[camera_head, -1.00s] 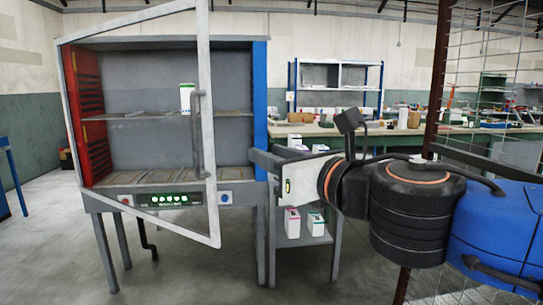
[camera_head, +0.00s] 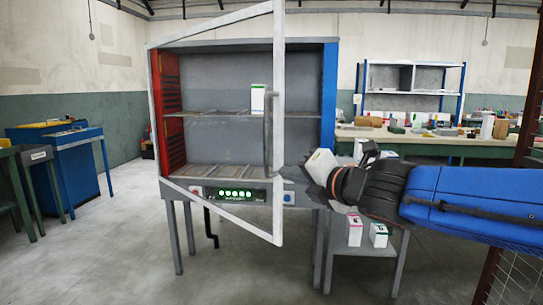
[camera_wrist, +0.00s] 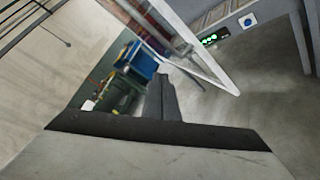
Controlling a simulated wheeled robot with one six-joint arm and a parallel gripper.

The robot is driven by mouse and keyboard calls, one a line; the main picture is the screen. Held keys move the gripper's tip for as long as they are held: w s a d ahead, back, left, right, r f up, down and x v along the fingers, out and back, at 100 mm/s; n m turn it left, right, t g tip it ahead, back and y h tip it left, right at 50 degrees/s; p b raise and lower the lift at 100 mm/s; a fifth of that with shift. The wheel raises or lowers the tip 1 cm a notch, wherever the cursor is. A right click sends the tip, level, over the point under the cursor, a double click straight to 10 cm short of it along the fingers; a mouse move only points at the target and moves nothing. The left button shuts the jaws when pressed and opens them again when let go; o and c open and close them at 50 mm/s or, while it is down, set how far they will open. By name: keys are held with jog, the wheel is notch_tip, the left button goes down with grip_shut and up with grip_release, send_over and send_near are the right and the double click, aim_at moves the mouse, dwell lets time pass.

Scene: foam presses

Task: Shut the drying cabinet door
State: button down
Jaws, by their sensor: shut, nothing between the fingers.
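The drying cabinet (camera_head: 330,110) stands on legs in the middle of the head view. Its door (camera_head: 278,70), a pale frame with a see-through pane, is hinged at the left and stands open towards me. A vertical grey handle (camera_head: 268,130) is on the door's free edge. The lower door frame also shows in the wrist view (camera_wrist: 205,68). My gripper (camera_head: 307,177) is shut and empty, just right of the door's free edge in the head view. It shows as dark fingers in the wrist view (camera_wrist: 160,97). I see no clear contact with the door.
A white box (camera_head: 258,98) stands on the cabinet's shelf. A low side table (camera_head: 375,246) with small boxes is right of the cabinet. A blue cabinet (camera_head: 75,165) stands at the left. A mesh fence post (camera_head: 528,100) is at the far right. The floor in front is clear.

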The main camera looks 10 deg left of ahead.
jog(key=w+a+m, duration=0.3)
jog(key=w+a, duration=0.1)
jog(key=w, duration=0.4)
jog(key=w+a+m+t+y, duration=0.1)
jog(key=w+a+m, duration=0.3)
jog(key=w, duration=0.5)
jog(key=shift+w+a+f, duration=0.2)
jog(key=shift+a, duration=0.4)
